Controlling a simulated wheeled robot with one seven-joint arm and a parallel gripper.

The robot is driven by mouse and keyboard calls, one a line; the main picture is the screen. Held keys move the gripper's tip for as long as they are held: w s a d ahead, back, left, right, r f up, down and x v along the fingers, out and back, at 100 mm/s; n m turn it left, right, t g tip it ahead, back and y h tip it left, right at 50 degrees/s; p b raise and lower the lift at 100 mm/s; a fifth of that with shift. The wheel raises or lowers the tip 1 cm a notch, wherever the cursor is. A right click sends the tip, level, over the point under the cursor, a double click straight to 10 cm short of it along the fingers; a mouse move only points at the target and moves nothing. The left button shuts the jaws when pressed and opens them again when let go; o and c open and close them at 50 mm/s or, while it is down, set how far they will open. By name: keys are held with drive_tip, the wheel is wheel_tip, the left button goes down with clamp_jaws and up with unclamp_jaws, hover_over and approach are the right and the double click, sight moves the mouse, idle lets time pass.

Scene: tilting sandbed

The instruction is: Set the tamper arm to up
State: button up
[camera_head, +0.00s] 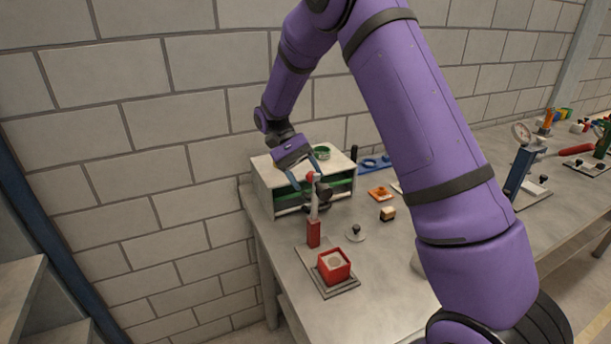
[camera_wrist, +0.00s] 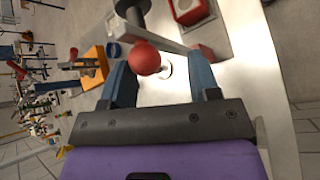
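The tamper stands near the front of the bench. Its pale arm (camera_head: 315,203) rises steeply from a red post (camera_head: 313,233), with a red ball knob (camera_head: 310,177) at its upper end. In the wrist view, the arm (camera_wrist: 170,38) carries a black tamper head (camera_wrist: 131,10). A red box with a grey-beige filling (camera_head: 333,266) sits on the base plate in front of the post. My gripper (camera_head: 304,176) is open at the knob. In the wrist view, the knob (camera_wrist: 145,58) shows between its blue fingers (camera_wrist: 160,66), closer to the left one; contact cannot be told.
A white cabinet (camera_head: 265,175) with green contents stands just behind my gripper. A small black-knobbed disc (camera_head: 356,232), a wooden block (camera_head: 388,214) and an orange tray (camera_head: 380,193) lie to the right. A dial gauge stand (camera_head: 521,155) is farther right. A brick wall is behind.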

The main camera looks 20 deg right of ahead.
drive_tip(key=shift+d, duration=0.1)
drive_tip(key=v, duration=1)
drive_tip(key=shift+w+r, duration=0.2)
drive_tip(key=shift+w, duration=0.15)
